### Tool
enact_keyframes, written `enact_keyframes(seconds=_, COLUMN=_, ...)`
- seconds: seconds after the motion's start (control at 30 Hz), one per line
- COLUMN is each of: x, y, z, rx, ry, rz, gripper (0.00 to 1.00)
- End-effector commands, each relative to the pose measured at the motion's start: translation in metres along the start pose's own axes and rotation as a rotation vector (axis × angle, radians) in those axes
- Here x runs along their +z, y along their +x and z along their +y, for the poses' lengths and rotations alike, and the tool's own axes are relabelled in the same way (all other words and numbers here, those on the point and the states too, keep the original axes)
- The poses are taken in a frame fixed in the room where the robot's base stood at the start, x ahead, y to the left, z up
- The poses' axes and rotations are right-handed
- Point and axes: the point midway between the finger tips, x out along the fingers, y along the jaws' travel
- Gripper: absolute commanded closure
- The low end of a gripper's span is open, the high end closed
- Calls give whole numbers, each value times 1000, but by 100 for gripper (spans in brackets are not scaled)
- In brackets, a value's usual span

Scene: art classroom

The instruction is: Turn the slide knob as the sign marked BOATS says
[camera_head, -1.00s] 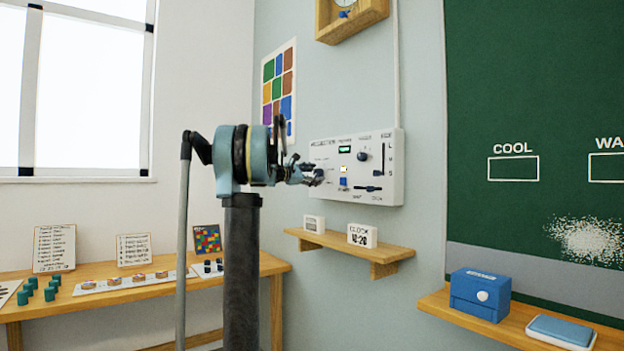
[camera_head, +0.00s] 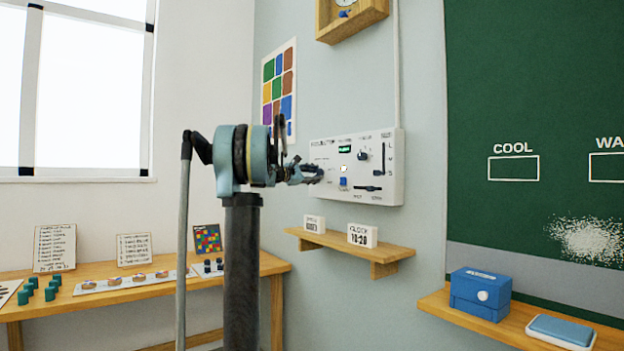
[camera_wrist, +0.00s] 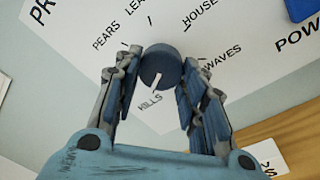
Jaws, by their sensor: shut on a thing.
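The slide knob (camera_wrist: 161,66) is a round dark blue dial with a white pointer line, on a white control panel (camera_head: 390,190). The pointer line points down towards that last word. My gripper (camera_wrist: 163,78) is shut on the knob, one finger on each side. In the head view my gripper (camera_head: 312,174) is at the panel's left part and hides the knob. I cannot make out a sign marked BOATS; the sheets' text is too small.
The panel also has a small round knob (camera_head: 362,155), sliders and a blue button (camera_head: 343,183). A wooden shelf (camera_head: 345,246) below holds two small white cards. A text sheet (camera_head: 54,248) and another (camera_head: 133,249) stand on the table at left.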

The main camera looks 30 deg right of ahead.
Motion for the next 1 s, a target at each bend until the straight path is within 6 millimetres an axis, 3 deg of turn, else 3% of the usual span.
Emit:
enact_keyframes(seconds=0.6, x=-2, y=0, z=0, rx=38, ry=518, rz=-38, gripper=86)
enact_keyframes(seconds=1.0, x=-2, y=0, z=-1, rx=50, ry=700, rz=-52, gripper=86)
